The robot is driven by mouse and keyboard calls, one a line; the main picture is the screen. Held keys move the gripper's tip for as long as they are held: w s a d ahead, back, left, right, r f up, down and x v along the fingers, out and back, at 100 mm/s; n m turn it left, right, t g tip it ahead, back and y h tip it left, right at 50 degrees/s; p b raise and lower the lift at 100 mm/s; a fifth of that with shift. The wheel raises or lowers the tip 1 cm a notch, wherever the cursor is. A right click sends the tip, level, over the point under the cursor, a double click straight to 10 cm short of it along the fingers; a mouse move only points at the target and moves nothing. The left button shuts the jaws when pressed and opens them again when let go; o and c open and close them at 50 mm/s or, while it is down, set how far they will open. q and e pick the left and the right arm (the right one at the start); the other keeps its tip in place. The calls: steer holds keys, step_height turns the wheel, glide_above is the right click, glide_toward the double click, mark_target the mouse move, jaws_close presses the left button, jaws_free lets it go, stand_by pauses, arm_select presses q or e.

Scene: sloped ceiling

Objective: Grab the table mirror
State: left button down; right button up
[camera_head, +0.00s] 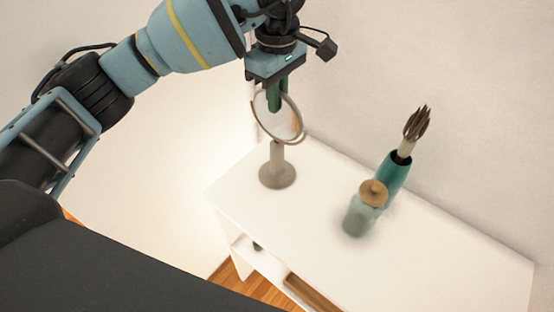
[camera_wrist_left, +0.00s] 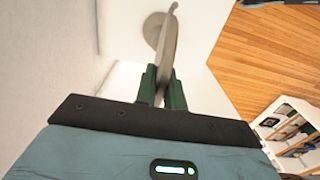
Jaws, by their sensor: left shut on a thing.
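The table mirror (camera_head: 277,122) has a round tilted glass in a thin rim on a grey stem with a round base (camera_head: 277,175). It stands at the left end of the white table, and I cannot tell whether its base touches the top. My left gripper (camera_head: 274,100) comes down from above and is shut on the upper rim of the mirror. In the left wrist view the mirror (camera_wrist_left: 168,45) shows edge-on between the two green fingers (camera_wrist_left: 162,88). My right gripper is in neither view.
The white table (camera_head: 320,185) stands against the wall. A teal vase (camera_head: 395,175) with brushes and a pale jar (camera_head: 360,215) with a gold lid stand right of the mirror. A bookshelf (camera_wrist_left: 290,130) and wooden floor (camera_wrist_left: 265,50) show in the wrist view.

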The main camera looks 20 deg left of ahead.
arm_select(q)
steer(key=shift+r, duration=0.15)
step_height(320, 180, up, 10)
steer(key=shift+f, duration=0.1)
stand_by(0.4)
steer(key=shift+f, duration=0.1)
